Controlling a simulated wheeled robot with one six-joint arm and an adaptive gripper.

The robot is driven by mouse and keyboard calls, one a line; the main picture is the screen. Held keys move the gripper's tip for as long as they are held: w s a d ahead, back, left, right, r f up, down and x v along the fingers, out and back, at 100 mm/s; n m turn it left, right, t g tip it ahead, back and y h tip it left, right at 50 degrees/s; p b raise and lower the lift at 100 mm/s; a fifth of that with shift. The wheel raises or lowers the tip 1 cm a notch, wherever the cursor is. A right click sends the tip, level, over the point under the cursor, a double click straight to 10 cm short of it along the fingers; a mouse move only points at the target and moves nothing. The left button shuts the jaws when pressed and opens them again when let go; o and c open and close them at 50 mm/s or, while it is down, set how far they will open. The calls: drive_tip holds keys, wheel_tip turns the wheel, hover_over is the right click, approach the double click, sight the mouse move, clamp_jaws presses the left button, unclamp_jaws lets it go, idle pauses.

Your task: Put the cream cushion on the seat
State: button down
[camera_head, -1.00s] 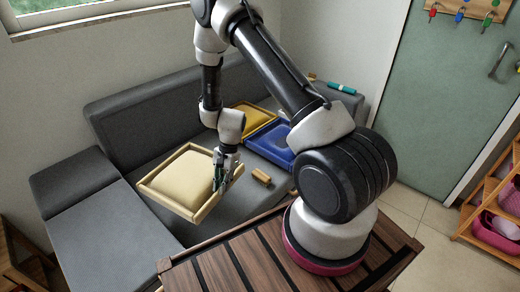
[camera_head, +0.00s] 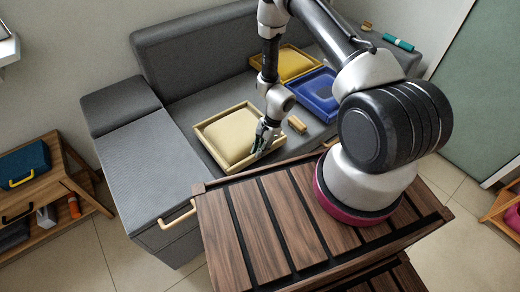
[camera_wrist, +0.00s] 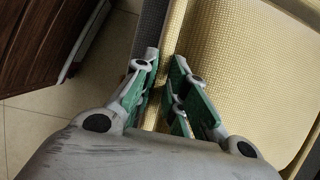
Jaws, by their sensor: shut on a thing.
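The cream cushion (camera_head: 232,136) has a pale wood-coloured rim and is at the front of the grey sofa seat (camera_head: 196,99). My gripper (camera_head: 262,142) is at the cushion's right edge, with its fingers closed on the rim. In the wrist view, my gripper (camera_wrist: 163,85) has green-padded fingers on either side of the rim, and the woven cream cushion (camera_wrist: 240,70) fills the right side. The cushion looks level and at or just above the seat; I cannot tell whether it touches.
A yellow cushion (camera_head: 286,63) and a blue cushion (camera_head: 318,95) lie farther back on the seat. A small wooden block (camera_head: 297,125) lies right of my gripper. A teal cylinder (camera_head: 398,43) lies at the back right. A shelf (camera_head: 66,182) stands at left.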

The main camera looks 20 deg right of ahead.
drive_tip(key=c, duration=1.5)
unclamp_jaws()
drive_tip(key=shift+o, duration=0.2)
drive_tip(key=d+r+n+t, duration=0.1)
drive_tip(key=d+r+n, duration=0.25)
drive_tip(key=r, duration=1.65)
drive_tip(key=d+r+n+t, duration=0.1)
drive_tip(key=d+r+n, duration=0.25)
drive_tip(key=r, duration=1.55)
drive_tip(key=s+d+r+n+t+h, duration=0.1)
drive_tip(key=s+d+r+n+h, duration=0.1)
drive_tip(key=s+r, duration=0.7)
drive_tip(key=s+d+r+n+t+h, duration=0.2)
drive_tip(key=s+d+r+n, duration=0.3)
drive_tip(key=s+r, duration=0.4)
drive_tip(key=shift+s+d, duration=0.45)
drive_tip(key=shift+s, duration=0.1)
